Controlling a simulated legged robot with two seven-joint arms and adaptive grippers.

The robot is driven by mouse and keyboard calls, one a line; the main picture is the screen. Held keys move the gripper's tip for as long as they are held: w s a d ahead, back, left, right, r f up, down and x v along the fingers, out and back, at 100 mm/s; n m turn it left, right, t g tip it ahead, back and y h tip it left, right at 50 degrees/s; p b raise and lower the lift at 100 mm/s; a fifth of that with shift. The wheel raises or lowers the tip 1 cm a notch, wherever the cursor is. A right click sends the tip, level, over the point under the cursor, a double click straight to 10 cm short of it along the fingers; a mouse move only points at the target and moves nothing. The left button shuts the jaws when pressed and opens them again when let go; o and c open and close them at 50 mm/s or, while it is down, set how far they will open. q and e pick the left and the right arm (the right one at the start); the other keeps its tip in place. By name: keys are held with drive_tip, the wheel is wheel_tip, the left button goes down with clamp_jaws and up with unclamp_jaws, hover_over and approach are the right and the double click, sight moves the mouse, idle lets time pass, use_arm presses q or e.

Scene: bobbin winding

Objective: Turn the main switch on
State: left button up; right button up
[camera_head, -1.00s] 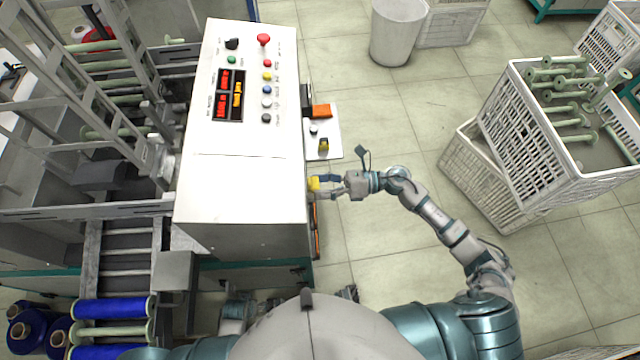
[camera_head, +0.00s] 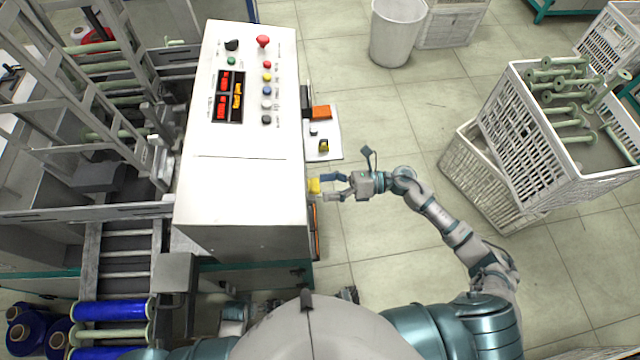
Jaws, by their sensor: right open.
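The white control cabinet (camera_head: 240,175) stands left of centre. A yellow switch part (camera_head: 314,185) sticks out from its right side; I take it for the main switch. Its exact position, on or off, cannot be made out. My right gripper (camera_head: 328,187) is open just right of the yellow part, with its fingers pointing left at it. A small gap seems to lie between the fingertips and the part, and nothing is held.
A small side plate (camera_head: 322,140) juts out above my gripper. White crates (camera_head: 545,140) with green bobbins stand right. The floor between is clear.

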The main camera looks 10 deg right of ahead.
drive_tip(key=d, duration=1)
drive_tip(key=shift+s+d, duration=0.3)
drive_tip(key=shift+s, duration=0.05)
